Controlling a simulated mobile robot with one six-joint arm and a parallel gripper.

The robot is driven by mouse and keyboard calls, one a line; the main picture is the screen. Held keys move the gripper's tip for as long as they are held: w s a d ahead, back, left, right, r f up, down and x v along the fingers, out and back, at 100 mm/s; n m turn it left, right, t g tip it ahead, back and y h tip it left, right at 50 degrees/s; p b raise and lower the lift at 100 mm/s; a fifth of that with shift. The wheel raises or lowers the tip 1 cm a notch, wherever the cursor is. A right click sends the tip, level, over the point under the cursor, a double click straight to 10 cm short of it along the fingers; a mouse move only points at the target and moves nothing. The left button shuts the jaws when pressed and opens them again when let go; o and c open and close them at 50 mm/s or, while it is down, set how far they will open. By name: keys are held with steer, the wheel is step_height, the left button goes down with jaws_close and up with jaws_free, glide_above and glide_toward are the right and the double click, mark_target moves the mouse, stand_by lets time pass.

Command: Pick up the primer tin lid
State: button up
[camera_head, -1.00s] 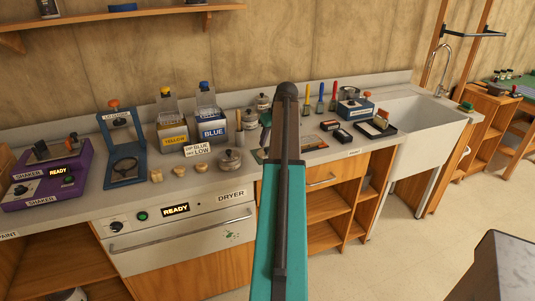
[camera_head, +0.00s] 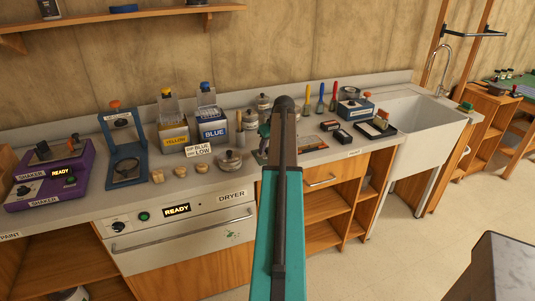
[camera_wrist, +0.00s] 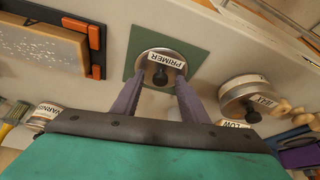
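The primer tin lid (camera_wrist: 160,62) is a round grey lid with a black knob and a white "PRIMER" label. It sits on a green mat (camera_wrist: 196,52) in the wrist view. In the head view my arm hides the lid, and only a sliver of green shows beside the arm. My gripper (camera_wrist: 159,86) is open, with its two purple-grey fingers apart and pointing towards the lid's near edge. Nothing is held between them. I cannot tell whether the fingers touch the lid.
Another knobbed tin (camera_wrist: 245,96) stands right of the lid; it also shows in the head view (camera_head: 231,161). Wooden knobs (camera_head: 180,171) lie beside it. A varnish tin (camera_wrist: 44,117) and an orange-edged board (camera_wrist: 50,46) are at left. The sink (camera_head: 420,120) is further right.

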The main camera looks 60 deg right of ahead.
stand_by(0.5)
jaws_close()
steer(key=shift+r, duration=0.1)
steer(key=shift+r+b, duration=0.5)
steer(key=shift+r, duration=0.8)
steer(key=s+a+r+b, duration=0.1)
steer(key=s+a, duration=0.2)
steer(key=s, duration=0.4)
steer(key=s+a+r+b, duration=0.1)
steer(key=s+a, duration=0.3)
steer(key=s, duration=0.3)
steer(key=shift+s+b, duration=0.2)
steer(key=shift+b, duration=0.2)
steer(key=shift+a, duration=0.1)
